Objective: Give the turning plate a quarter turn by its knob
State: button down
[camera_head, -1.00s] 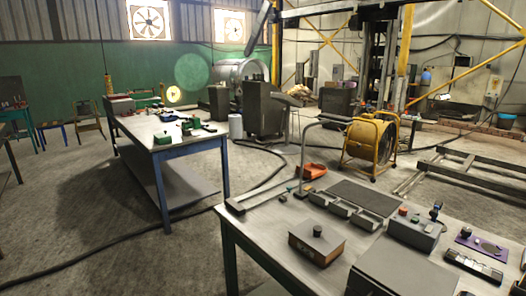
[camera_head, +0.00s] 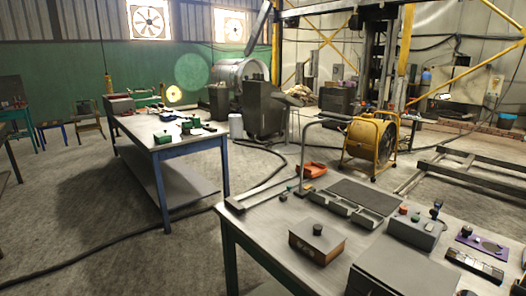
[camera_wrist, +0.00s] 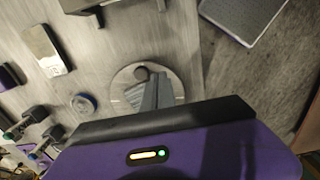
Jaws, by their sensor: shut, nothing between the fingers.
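The turning plate (camera_wrist: 122,82) is a pale round disc on the grey bench top in the middle of the wrist view. A dark round knob (camera_wrist: 141,73) stands near its upper edge. My gripper (camera_wrist: 152,80) is shut and empty, with its grey fingers over the right part of the plate, close beside the knob in the picture. I cannot tell whether the fingertips touch the knob. The fingers hide part of the plate. My gripper does not show in the head view, and I cannot make out the plate there.
In the wrist view, a blue-rimmed round item (camera_wrist: 82,104) and a pale flat block (camera_wrist: 45,50) lie left of the plate. A light panel (camera_wrist: 243,15) is at upper right. The head view shows a brown box (camera_head: 317,243), grey trays (camera_head: 345,209) and a control box (camera_head: 414,233) on the near bench.

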jog(key=shift+f+b, duration=1.1)
jog(key=shift+f, duration=1.05)
jog(key=shift+f, duration=0.1)
jog(key=shift+d, duration=0.1)
